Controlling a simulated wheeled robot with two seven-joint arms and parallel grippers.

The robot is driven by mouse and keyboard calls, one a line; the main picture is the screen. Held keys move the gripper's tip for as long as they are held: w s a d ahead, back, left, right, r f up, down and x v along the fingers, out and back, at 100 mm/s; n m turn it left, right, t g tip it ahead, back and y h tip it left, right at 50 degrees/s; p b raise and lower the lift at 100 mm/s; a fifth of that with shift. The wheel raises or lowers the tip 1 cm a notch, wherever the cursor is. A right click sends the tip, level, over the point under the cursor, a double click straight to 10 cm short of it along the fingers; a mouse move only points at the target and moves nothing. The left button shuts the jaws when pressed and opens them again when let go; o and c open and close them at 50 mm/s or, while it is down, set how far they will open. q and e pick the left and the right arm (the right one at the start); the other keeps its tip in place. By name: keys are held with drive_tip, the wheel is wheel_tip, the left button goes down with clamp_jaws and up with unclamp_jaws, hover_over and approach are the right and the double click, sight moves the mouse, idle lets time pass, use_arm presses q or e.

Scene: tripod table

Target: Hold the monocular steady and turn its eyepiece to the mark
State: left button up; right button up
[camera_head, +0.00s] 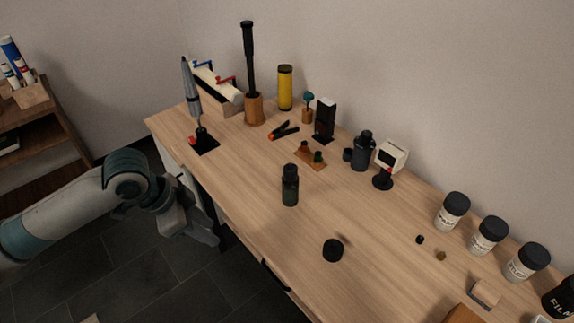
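The small dark green upright object with a narrower black top (290,185) looks like the monocular. It stands near the middle of the wooden table (240,200). A mark on it is too small to make out. My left gripper (207,228) hangs off the table's front edge, to the left of the monocular and well apart from it. Its fingers are seen at an angle, and I cannot tell whether they are open or shut. My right gripper is not in view.
A round black cap (333,250) lies in front of the monocular. Several white jars with dark lids (487,237) stand at the right. Behind are a black bottle (363,153), a brown tray (310,157), and a yellow cylinder (285,88). The table around the monocular is clear.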

use_arm(q)
drive_tip(key=s+d+f+n+t+h, duration=0.1)
drive_tip(key=s+d+f+n+t, duration=0.15)
drive_tip(key=s+d+f, duration=0.55)
drive_tip(key=s+a+f+n+y, duration=0.4)
drive_tip(key=s+a+f+n, duration=0.55)
drive_tip(key=f, duration=0.45)
drive_tip(key=s+a+f+m+g+y, duration=0.1)
drive_tip(key=s+f, duration=0.3)
drive_tip(key=f, duration=0.9)
drive_tip(key=s+a+f+g, duration=0.1)
drive_tip(key=s+f, duration=0.2)
drive_tip(key=f, duration=1)
drive_tip(key=s+a+f+g, duration=0.1)
drive_tip(key=s+a+f, duration=0.2)
drive_tip(key=s+f, duration=1.2)
drive_tip(key=shift+s+f, duration=0.2)
drive_tip(key=shift+s, duration=0.9)
drive_tip(key=shift+w+m+g, duration=0.1)
drive_tip(key=shift+m+g, duration=0.15)
drive_tip(key=shift+m, duration=0.05)
